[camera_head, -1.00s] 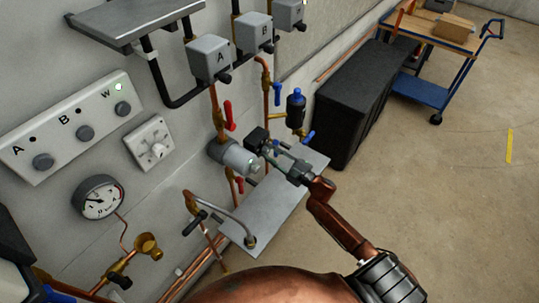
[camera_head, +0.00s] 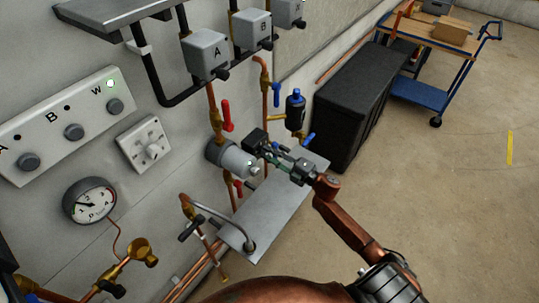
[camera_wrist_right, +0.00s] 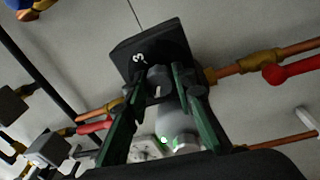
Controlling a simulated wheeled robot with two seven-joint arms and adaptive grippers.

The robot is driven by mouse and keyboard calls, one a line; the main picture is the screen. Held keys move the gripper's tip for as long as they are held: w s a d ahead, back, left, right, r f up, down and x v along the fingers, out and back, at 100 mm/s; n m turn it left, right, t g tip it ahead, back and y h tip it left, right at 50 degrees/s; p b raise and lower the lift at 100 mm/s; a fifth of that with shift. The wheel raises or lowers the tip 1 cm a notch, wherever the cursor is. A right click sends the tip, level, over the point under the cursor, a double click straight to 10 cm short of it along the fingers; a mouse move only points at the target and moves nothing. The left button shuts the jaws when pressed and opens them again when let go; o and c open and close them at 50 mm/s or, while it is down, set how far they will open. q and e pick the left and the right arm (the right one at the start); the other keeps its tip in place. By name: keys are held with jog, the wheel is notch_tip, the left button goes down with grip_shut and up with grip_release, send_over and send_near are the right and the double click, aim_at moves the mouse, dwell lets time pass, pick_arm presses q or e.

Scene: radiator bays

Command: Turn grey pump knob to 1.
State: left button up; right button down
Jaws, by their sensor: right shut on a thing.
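The grey pump (camera_head: 230,158) is a cylinder on the copper pipe at the middle of the head view, with a black control box (camera_head: 255,138) on it. In the right wrist view the black box (camera_wrist_right: 128,48) shows a white 3 on its face. The grey pump knob (camera_wrist_right: 158,77) sits on that face, with a light mark at its lower edge. My right gripper (camera_head: 268,149) is shut on the knob, its green fingers on either side of it in the wrist view (camera_wrist_right: 160,85). Other numbers on the face are hidden or unreadable. My left gripper is not in view.
Red valve levers (camera_head: 227,115) sit on pipes close to the pump. A blue-topped black canister (camera_head: 295,110) and a black cabinet (camera_head: 350,105) stand to the right. A grey plate (camera_head: 265,215) lies below. Open floor extends to the right.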

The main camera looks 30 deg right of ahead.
dwell(0.4)
jog(key=c, duration=1.6)
grip_release()
jog(key=v, duration=1.2)
